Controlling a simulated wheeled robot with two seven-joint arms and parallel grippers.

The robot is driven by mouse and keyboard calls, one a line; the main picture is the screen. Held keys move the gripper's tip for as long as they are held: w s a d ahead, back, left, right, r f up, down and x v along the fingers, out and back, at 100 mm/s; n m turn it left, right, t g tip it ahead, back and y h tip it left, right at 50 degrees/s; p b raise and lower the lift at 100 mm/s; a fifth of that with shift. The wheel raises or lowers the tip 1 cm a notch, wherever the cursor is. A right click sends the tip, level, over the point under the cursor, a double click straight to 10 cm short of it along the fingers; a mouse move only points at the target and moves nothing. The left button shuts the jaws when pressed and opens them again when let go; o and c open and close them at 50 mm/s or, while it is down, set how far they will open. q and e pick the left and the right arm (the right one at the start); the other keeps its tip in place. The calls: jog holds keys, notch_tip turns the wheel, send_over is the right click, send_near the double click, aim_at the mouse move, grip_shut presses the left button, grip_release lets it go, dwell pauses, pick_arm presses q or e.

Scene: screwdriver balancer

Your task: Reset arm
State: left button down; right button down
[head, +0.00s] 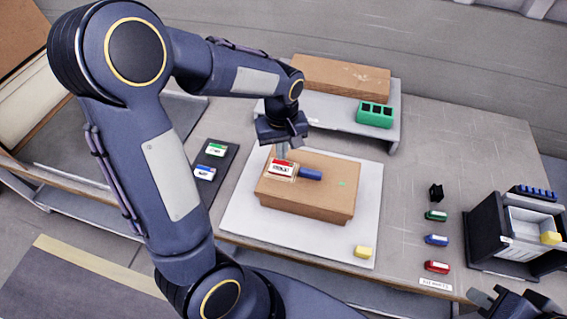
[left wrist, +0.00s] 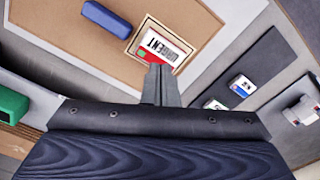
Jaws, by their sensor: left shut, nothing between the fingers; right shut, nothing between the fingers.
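My left arm reaches in from the left in the head view. Its gripper (head: 281,154) is shut and empty, pointing down at the back left part of a brown cardboard box (head: 305,205). A blue block (head: 310,174) lies beside the card on the box. My right gripper (head: 499,299) is low at the right edge, partly cut off.
The box stands on a white board (head: 240,215). A dark tray (head: 218,176) holds a green and a blue card. A raised grey shelf (head: 345,128) behind bears a green holder (head: 375,114) and a carton (head: 340,77). A yellow block (head: 363,252) and several coloured pieces lie right, near a black rack (head: 482,240).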

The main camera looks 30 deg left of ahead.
pick_arm(q)
jog(key=shift+r+p, duration=0.3)
jog(key=shift+r, duration=0.35)
jog(key=shift+s+r, duration=0.2)
jog(key=s+d+r+m+t+h, duration=0.2)
jog(key=s+r+m, duration=0.1)
jog(key=s, duration=0.5)
jog(key=s+d+r+m+t+h, duration=0.1)
jog(key=s+d+r+m+t, duration=0.1)
jog(key=s+r, duration=0.3)
jog(key=s+m+t, duration=0.1)
jog(key=s, duration=0.2)
jog(key=shift+s+r+m+t+h, duration=0.2)
jog(key=shift+s+m+t+h, duration=0.1)
jog(key=shift+m+h, duration=0.1)
jog(key=shift+d, duration=0.1)
